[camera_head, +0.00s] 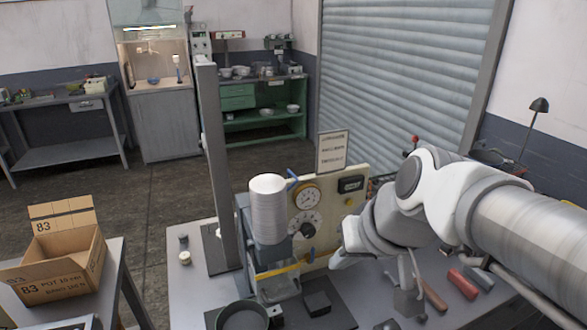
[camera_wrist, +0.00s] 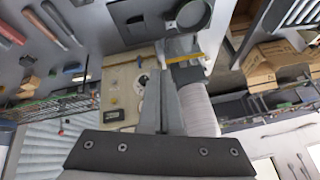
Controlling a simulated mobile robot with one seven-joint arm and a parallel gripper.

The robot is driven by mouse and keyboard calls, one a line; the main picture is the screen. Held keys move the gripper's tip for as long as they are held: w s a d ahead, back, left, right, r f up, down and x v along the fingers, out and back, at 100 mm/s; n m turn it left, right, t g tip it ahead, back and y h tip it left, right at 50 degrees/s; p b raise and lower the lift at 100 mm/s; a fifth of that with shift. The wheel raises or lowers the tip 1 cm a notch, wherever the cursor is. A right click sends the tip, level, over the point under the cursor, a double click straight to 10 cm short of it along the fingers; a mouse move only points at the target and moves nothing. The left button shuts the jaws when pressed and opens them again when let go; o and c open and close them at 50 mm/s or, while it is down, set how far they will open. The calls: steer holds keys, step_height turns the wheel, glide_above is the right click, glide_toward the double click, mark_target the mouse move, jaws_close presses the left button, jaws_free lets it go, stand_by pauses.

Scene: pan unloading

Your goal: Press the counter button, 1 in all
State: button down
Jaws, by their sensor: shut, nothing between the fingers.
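A cream panel (camera_head: 325,222) stands upright on the bench, with two round dials and a dark counter display (camera_head: 352,184) at its upper right. A small round button-like spot (camera_head: 349,202) sits just below the display; it is too small to tell whether it is pressed. The wrist view shows the panel (camera_wrist: 124,75) turned over, with the display (camera_wrist: 112,116) left of my fingers. My gripper (camera_wrist: 160,98) is shut and empty. In the head view my gripper (camera_head: 341,262) is near the panel's lower right; whether it touches is unclear.
A pale cylindrical stack (camera_head: 268,210) stands left of the panel, beside a tall grey post (camera_head: 212,150). A dark round pan (camera_head: 242,316) is at the front. A red tool handle (camera_head: 462,284) lies right. A cardboard box (camera_head: 62,262) stands on another table at left.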

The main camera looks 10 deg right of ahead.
mark_target(349, 203)
steer(key=w+d+f+m+t+b, duration=0.1)
steer(key=w+d+f+m+b, duration=0.1)
steer(key=w+d+f, duration=0.4)
steer(key=w+d+f+m+t+h+b, duration=0.1)
steer(key=w+d+f+m+t+b, duration=0.1)
steer(key=w+d+f, duration=0.4)
steer(key=w+d+m+b, duration=0.1)
steer(key=w+d, duration=0.2)
steer(key=w, duration=0.3)
steer(key=shift+d, duration=0.25)
steer(key=shift+w+r, duration=0.1)
steer(key=shift+w, duration=0.05)
steer(key=w+a+p, duration=0.2)
steer(key=w+p, duration=0.1)
steer(key=w, duration=0.5)
steer(key=shift+w, duration=0.25)
steer(key=shift+a, duration=0.1)
stand_by(1.1)
